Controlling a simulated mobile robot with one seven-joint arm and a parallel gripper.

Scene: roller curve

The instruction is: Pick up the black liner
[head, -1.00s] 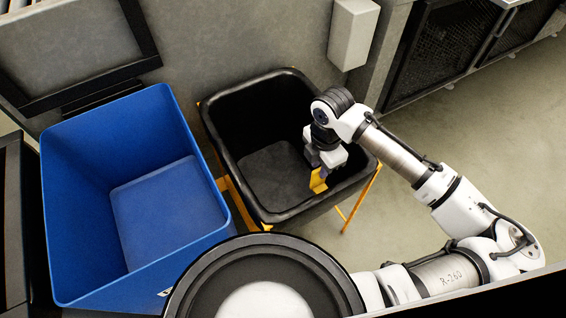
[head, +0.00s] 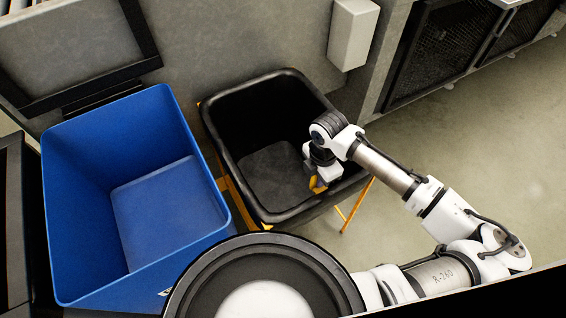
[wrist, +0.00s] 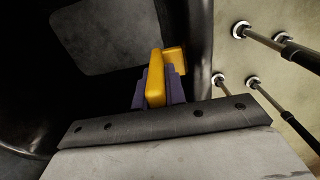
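The black liner (head: 232,140) is a deep open tub with a rolled rim, sitting in an orange frame (head: 341,213) against the grey wall. My gripper (head: 318,186), with yellow fingertips, points down at the liner's right front side, over its opening, close to the inner wall. In the wrist view, my gripper (wrist: 165,68) shows two yellow pads one behind the other; the gap between them is hidden. The wall of the liner (wrist: 200,45) stands just right of the fingers, and its floor lies beyond them. I see nothing between the fingers.
A large blue bin (head: 75,170) stands open and empty left of the liner. A white box (head: 352,33) is mounted on the wall behind. Dark mesh cabinets (head: 440,50) stand at the back right. The floor (head: 480,130) to the right is clear.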

